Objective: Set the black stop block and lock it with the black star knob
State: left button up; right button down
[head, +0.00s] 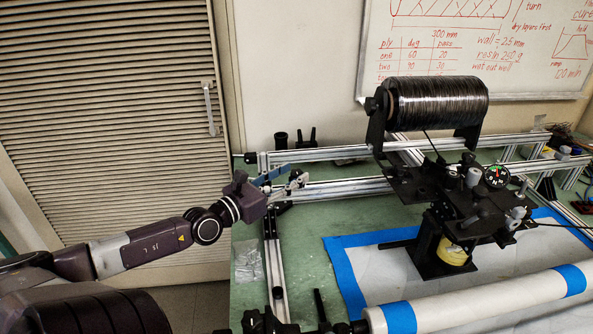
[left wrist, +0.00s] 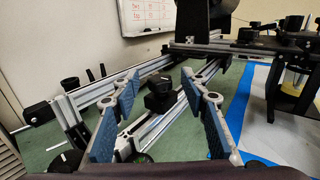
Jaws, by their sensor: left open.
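My left gripper (head: 284,178) reaches over the aluminium rails at the left of the bench. In the left wrist view its blue-padded fingers (left wrist: 157,82) are open and apart, with nothing between the pads held. A black block (left wrist: 158,103), which looks like the stop block, sits on a rail between and beyond the fingers. A black lobed knob (left wrist: 158,82), which looks like the star knob, is on top of it. I cannot tell whether the knob is tight. In the head view the gripper hides this block. My right gripper is not in view.
A black fibre spool (head: 435,102) stands above the rails, with a black carriage (head: 440,188) and dial below. A white roller (head: 480,303) with blue bands crosses the front. Small black fittings stand behind the rail (head: 340,153). A clear bag (head: 248,260) lies on the green bench (head: 305,262).

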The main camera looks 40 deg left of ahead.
pick_arm(q)
jog(key=shift+w+r, duration=0.1)
jog(key=shift+w, duration=1.1)
grip_shut()
jog(key=shift+p, duration=0.65)
jog(key=n+y+p, duration=0.2)
jog(key=y+p, duration=0.1)
jog(key=p, duration=0.4)
jog(key=n+g+y+p, duration=0.1)
jog(key=n+y+p, duration=0.1)
jog(key=y+p, duration=0.2)
jog(key=shift+d+r+n+p, duration=0.1)
jog(key=shift+n+p, duration=0.2)
jog(key=shift+p, duration=1.35)
jog(key=shift+n+g+y+p, duration=0.5)
jog(key=shift+n+y+p, duration=0.35)
jog(key=shift+y, duration=0.25)
jog(key=shift+f+n+g+y+p, duration=0.2)
jog(key=shift+n+g+y+p, duration=0.45)
jog(key=shift+y, duration=0.55)
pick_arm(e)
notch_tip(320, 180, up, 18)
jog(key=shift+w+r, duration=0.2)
